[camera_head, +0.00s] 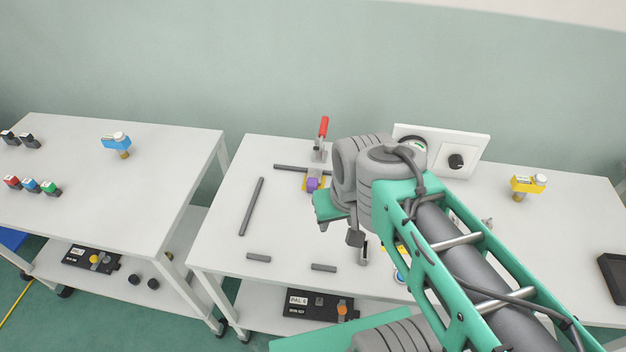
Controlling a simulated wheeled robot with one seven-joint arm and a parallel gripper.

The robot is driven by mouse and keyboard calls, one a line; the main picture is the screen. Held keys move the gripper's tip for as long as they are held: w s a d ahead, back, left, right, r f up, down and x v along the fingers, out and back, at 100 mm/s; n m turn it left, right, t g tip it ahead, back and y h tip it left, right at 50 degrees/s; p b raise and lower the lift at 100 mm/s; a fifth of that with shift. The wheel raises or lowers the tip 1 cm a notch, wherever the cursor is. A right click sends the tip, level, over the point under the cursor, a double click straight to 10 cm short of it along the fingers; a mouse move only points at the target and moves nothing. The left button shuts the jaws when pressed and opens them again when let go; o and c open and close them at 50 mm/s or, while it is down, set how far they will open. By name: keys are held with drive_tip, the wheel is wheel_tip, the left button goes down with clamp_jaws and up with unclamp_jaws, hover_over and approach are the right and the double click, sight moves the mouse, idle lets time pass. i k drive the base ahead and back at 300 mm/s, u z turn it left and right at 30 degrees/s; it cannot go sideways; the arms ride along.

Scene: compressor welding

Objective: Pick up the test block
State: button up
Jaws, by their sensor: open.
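No thing in view is clearly marked as the test block. A small purple block (312,184) sits at the red-handled clamp (321,140) on the middle table, on or against a yellow part. My gripper (340,232) points down over the middle table, in front of and right of the purple block. Its dark fingertips stand apart, and nothing shows between them. My wrist and green arm hide much of the table's right part.
Dark bars (251,206) lie on the middle table (222,240), with short ones near its front edge. A white panel with knobs (470,146) stands behind my arm. The left table (90,200) holds a blue device (116,142). A yellow device (527,185) stands right.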

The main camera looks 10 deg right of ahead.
sight(314, 179)
drive_tip(key=u, duration=2.3)
drive_tip(key=k, duration=0.5)
drive_tip(key=u, duration=0.2)
